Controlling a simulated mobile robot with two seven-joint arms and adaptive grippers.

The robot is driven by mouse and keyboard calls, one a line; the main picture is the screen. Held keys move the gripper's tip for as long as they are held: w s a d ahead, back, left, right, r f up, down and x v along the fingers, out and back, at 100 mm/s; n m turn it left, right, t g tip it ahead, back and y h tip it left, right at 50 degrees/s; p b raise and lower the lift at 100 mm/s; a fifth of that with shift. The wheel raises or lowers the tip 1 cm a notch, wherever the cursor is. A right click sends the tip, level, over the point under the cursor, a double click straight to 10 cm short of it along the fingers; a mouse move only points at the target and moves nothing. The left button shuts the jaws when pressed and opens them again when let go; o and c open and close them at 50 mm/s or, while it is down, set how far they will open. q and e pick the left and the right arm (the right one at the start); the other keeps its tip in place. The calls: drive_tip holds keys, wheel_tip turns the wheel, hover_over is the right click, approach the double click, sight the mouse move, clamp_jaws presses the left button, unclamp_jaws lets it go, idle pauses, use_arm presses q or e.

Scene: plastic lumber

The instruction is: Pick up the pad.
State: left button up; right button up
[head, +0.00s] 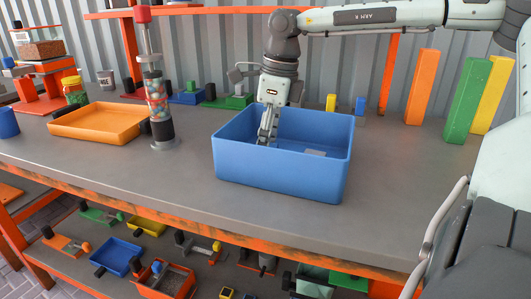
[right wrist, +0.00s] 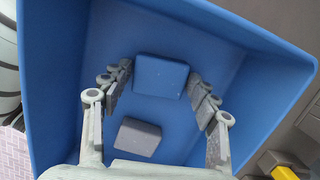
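Inside the blue bin (head: 283,175) are two small pad-like blocks, and I cannot tell which is called the pad. One is a blue block (right wrist: 160,76); the other is a grey block (right wrist: 138,136), whose pale top also shows in the head view (head: 315,153). My right gripper (right wrist: 160,88) reaches down into the bin from above, also seen in the head view (head: 267,138). Its fingers are open, one on each side of the blue block, with visible gaps. The grey block lies nearer the gripper's base. My left gripper is not in view.
The bin's walls surround my right gripper. An orange tray (head: 98,121) and a tall clear tube (head: 156,95) stand to the left on the grey table (head: 110,170). Orange (head: 422,87), green (head: 467,100) and yellow (head: 492,95) boards stand at the right.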

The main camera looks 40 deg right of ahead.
drive_tip(key=c, duration=0.7)
drive_tip(key=shift+r, duration=0.15)
drive_tip(key=shift+c, duration=0.2)
